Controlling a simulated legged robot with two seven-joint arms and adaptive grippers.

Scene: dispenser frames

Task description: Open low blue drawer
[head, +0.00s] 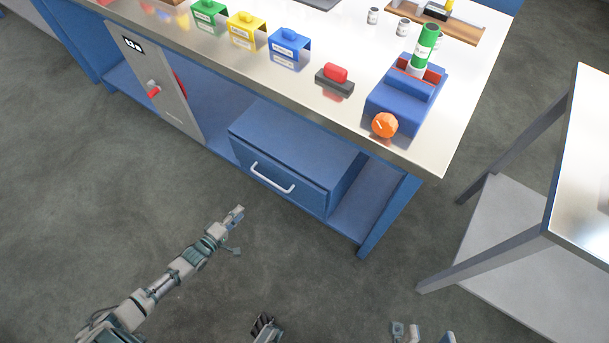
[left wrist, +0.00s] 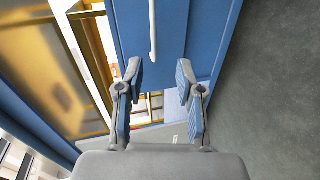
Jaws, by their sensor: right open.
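The low blue drawer (head: 287,181) is the front of a blue box on the lower shelf under the workbench. It looks shut. Its white bar handle (head: 272,178) faces me, and it also shows at the top of the left wrist view (left wrist: 152,30). My left gripper (head: 237,229) is in front of the drawer, to the lower left of the handle and apart from it. In the left wrist view its two fingers (left wrist: 160,70) are spread with nothing between them. My right gripper (head: 423,333) is open at the bottom edge, partly cut off, far from the drawer.
The steel-topped workbench (head: 420,155) overhangs the drawer and carries coloured holders, a red button and a blue dispenser (head: 405,98) with an orange knob. A grey panel with a red handle (head: 155,92) is left of the drawer. A side table (head: 585,190) stands right. The floor in front is clear.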

